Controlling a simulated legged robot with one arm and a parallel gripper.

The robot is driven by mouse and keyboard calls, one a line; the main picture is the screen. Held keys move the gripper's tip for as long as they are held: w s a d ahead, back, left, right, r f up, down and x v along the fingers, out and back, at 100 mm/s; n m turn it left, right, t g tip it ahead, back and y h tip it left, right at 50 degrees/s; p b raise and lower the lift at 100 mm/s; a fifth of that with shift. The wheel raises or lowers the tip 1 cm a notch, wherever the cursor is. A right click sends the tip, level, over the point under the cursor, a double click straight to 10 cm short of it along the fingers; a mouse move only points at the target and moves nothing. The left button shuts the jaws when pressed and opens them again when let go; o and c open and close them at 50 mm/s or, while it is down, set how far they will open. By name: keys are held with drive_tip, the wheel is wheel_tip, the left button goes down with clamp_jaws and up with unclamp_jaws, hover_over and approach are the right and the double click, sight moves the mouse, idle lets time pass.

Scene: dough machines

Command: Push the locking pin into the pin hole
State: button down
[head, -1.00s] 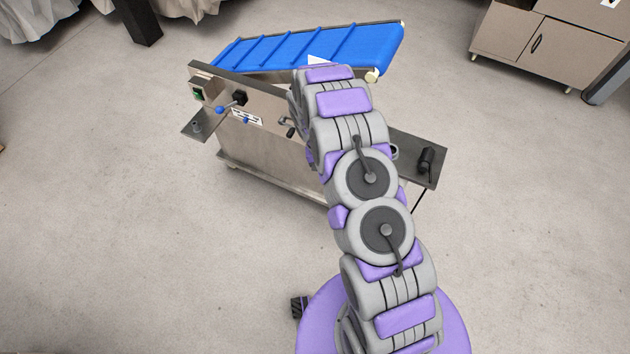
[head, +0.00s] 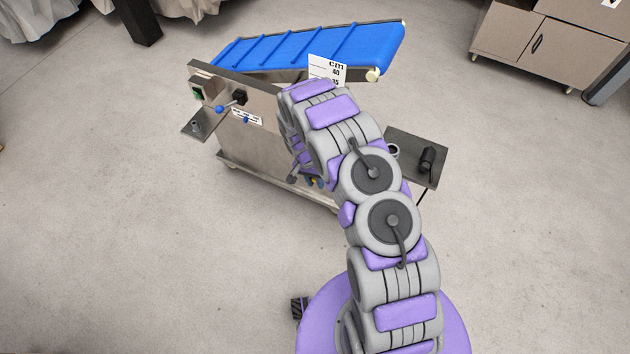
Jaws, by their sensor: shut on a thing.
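The machine (head: 255,140) is a steel cabinet with a blue belt (head: 310,48) on top. My arm reaches over its near side. My gripper (head: 303,169) points down in front of the side panel and is mostly hidden behind my own arm. It is shut on a small dark handle (head: 292,178), whose end sticks out to the left. Small blue and yellowish bits show just below the gripper. I cannot make out the locking pin or the pin hole for certain; my arm covers that part of the panel.
A blue-knobbed lever (head: 230,106), a black knob (head: 240,97) and a green switch (head: 198,92) are on the panel's left. A side shelf (head: 420,150) carries a black cylinder (head: 427,160). A centimetre scale (head: 328,70) stands by the belt.

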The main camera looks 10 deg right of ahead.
drive_tip(key=shift+w+d+b, duration=0.2)
drive_tip(key=shift+w+d, duration=0.4)
drive_tip(key=shift+w, duration=0.25)
drive_tip(key=shift+w+d+b, duration=0.2)
drive_tip(key=shift+w+d, duration=0.4)
drive_tip(key=shift+w, duration=0.25)
drive_tip(key=shift+w+d+b, duration=0.2)
drive_tip(key=shift+w+d, duration=0.4)
drive_tip(key=shift+w, duration=0.25)
drive_tip(key=shift+s+r, duration=0.1)
drive_tip(key=shift+w+d+b, duration=0.2)
drive_tip(key=shift+w+d, duration=0.6)
drive_tip(key=shift+w, duration=0.3)
drive_tip(key=shift+w+d+b, duration=0.15)
drive_tip(key=shift+w+d, duration=0.65)
drive_tip(key=shift+w, duration=0.3)
drive_tip(key=c, duration=0.6)
unclamp_jaws()
drive_tip(key=shift+o, duration=0.2)
drive_tip(key=shift+p+v, duration=0.35)
drive_tip(key=shift+v, duration=1.4)
drive_tip(key=shift+r, duration=0.3)
